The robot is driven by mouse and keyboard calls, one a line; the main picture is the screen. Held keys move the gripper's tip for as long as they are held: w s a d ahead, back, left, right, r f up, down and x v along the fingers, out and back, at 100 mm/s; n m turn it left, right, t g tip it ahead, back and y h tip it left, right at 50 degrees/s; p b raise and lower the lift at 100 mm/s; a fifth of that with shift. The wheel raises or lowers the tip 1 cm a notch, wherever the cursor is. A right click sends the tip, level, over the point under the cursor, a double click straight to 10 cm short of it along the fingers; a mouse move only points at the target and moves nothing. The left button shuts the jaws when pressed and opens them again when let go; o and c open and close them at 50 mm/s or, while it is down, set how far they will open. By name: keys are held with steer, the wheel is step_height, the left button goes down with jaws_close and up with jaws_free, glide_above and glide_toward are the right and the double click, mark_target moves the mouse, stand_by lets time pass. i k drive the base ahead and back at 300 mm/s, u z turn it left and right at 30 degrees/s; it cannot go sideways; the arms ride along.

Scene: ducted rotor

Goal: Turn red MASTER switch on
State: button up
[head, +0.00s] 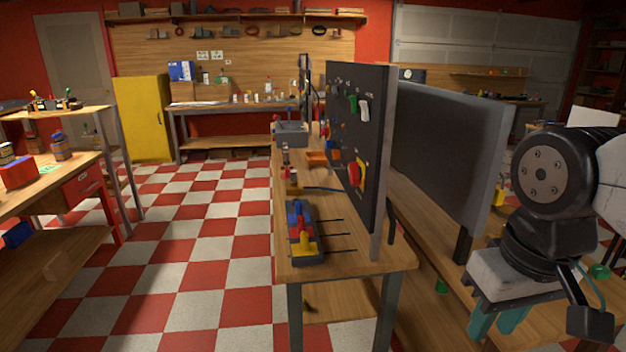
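A dark upright panel (374,110) stands on the wooden bench, seen at a steep angle. A round red knob (354,176) on a yellow plate (362,172) sits low on its left-facing side; it looks like the red MASTER switch, but no label is readable and its position cannot be told. My gripper (497,322) is at the lower right, well away from the knob and on the other side of the panel. Its two teal fingers point down with a gap between them, and nothing shows between them.
Green and white parts (363,109) sit higher on the panel. A block with red, blue and yellow levers (303,235) lies on the bench before it. A second grey panel (450,150) stands between the first panel and my arm. The checkered floor (200,250) at left is clear.

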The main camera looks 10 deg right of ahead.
mark_target(355, 170)
steer(key=u, duration=0.55)
steer(key=k, duration=0.6)
steer(key=u, duration=0.95)
steer(key=i, duration=1.25)
steer(key=z, duration=1.05)
steer(key=i, duration=0.5)
steer(key=z, duration=0.5)
